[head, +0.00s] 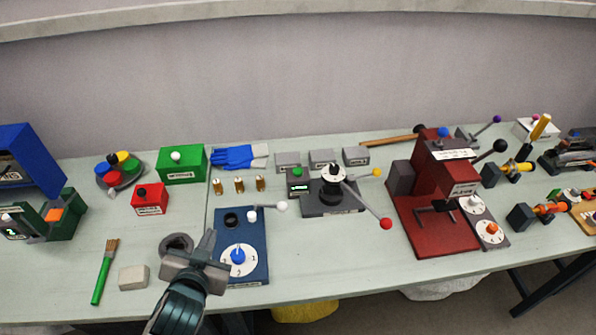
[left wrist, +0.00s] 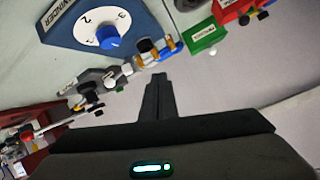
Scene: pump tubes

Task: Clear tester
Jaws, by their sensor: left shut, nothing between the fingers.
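No label in view can be read as a tester. A dark base (head: 334,209) with a small green-lit display, a round white-topped hub and levers with red and yellow knobs stands mid-table. A blue board (head: 256,264) with a white dial and blue knob (head: 238,256) lies left of it; in the left wrist view the board (left wrist: 66,42) is marked WINDER. My left gripper (head: 211,237) is shut and empty, by the board's left edge, hiding part of it. Its closed fingers show in the left wrist view (left wrist: 157,80). My right gripper is not in view.
A grey ring (head: 177,245) is close beside the left gripper. A green brush (head: 103,275) and pale block (head: 133,278) lie left. Red (head: 150,201) and green (head: 181,166) boxes stand behind. A red press (head: 430,228) stands right. The front strip between board and press is clear.

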